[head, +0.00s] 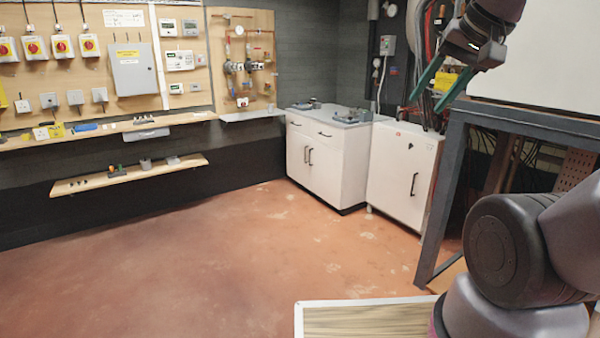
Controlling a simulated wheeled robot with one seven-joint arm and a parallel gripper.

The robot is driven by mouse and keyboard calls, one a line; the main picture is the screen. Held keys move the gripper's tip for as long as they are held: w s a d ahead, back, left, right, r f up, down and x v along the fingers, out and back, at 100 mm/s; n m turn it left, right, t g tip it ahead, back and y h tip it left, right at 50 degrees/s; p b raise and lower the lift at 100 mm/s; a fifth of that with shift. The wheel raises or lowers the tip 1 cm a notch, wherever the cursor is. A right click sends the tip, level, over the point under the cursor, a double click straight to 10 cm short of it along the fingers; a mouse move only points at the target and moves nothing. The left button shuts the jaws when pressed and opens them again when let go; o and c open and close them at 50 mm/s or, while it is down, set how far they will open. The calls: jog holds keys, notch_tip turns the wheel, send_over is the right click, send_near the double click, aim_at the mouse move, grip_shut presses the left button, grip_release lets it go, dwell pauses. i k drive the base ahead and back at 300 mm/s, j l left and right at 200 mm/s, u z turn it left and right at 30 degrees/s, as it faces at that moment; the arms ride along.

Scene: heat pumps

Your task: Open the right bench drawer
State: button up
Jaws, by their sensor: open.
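The bench (357,126) is a white cabinet with a grey top, standing in the back corner. Its right drawer (327,139) is a white front with a small dark handle, just under the top, and it looks shut. The left drawer (297,124) beside it also looks shut. Below are two doors with black handles. My gripper (425,106) is at the upper right with its two green fingers apart and nothing between them. In the picture it is right of and above the bench, well apart from it and nearer to me.
A white cabinet (401,170) stands right of the bench. A dark metal frame (445,195) rises at the right, close to my arm. A wooden wall shelf (132,177) runs along the left wall. The red floor (210,255) before the bench is clear.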

aim_at(335, 137)
jog(key=i, duration=3.25)
jog(key=i+u, duration=0.15)
jog(key=i, duration=0.6)
jog(key=i+l, duration=0.2)
jog(key=i, duration=0.5)
jog(key=i+u, duration=0.25)
